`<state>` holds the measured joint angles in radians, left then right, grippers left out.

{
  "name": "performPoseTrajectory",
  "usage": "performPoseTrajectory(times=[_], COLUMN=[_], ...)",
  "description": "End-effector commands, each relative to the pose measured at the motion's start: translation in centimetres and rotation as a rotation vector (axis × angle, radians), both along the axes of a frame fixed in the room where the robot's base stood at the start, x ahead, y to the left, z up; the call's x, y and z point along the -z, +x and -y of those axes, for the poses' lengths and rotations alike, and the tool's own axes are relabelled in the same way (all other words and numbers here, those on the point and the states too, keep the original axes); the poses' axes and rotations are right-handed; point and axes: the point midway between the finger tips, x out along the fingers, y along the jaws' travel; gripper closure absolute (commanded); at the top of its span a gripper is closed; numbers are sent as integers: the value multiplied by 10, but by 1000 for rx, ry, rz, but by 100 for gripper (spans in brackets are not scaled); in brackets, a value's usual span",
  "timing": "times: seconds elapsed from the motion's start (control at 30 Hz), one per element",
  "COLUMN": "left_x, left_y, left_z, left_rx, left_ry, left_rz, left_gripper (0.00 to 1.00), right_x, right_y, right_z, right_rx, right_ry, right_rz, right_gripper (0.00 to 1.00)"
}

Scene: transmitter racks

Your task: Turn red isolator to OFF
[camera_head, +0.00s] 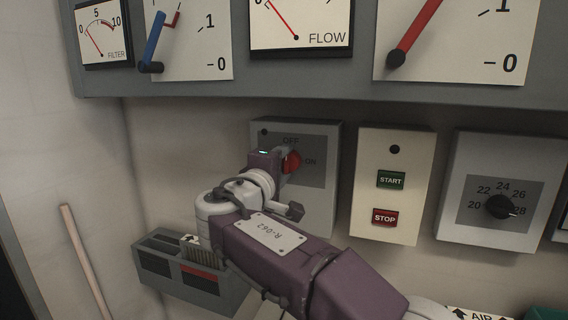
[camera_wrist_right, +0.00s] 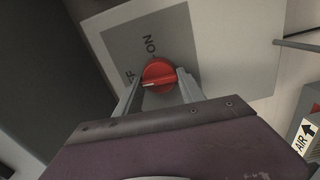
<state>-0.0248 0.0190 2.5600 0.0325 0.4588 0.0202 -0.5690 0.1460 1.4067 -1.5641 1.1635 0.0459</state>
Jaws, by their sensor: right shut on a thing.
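The red isolator (camera_head: 292,162) is a round red knob on a grey plate in a light grey box (camera_head: 322,205), with OFF lettered above it and ON to its right in the head view. My right gripper (camera_head: 284,161) reaches it from the left and below. In the right wrist view the knob (camera_wrist_right: 158,74) sits between the two fingers (camera_wrist_right: 159,88), which are shut on it. Its white line points left there, on the side of the partly hidden OFF lettering. The gripper hides part of the box. My left gripper is not in view.
A START/STOP box (camera_head: 393,163) and a rotary dial box (camera_head: 498,190) stand to the right. Above hang meters and a blue lever (camera_head: 154,42) and a red lever (camera_head: 415,38). A grey tray (camera_head: 150,270) is at lower left.

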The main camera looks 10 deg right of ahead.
Motion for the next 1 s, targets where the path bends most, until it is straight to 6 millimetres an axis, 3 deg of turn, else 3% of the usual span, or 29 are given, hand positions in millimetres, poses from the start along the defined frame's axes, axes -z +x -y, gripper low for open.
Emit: performPoseTrajectory(times=[0.73, 0.77, 0.8, 0.83, 1.0], left_x=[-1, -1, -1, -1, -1], left_y=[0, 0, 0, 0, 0], left_z=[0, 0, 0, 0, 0], left_rx=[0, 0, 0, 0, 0], left_ry=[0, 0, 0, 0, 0], left_rz=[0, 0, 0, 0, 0], left_gripper=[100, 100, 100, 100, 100], right_x=[2, 2, 2, 2, 2], right_y=[0, 0, 0, 0, 0], right_z=[-1, -1, -1, -1, -1], right_rx=[-2, -2, -2, -2, -1], right_ry=[-67, -67, -67, -67, -67], right_rz=[-50, -50, -50, -50, -48], right_gripper=[94, 51, 40, 33, 33])
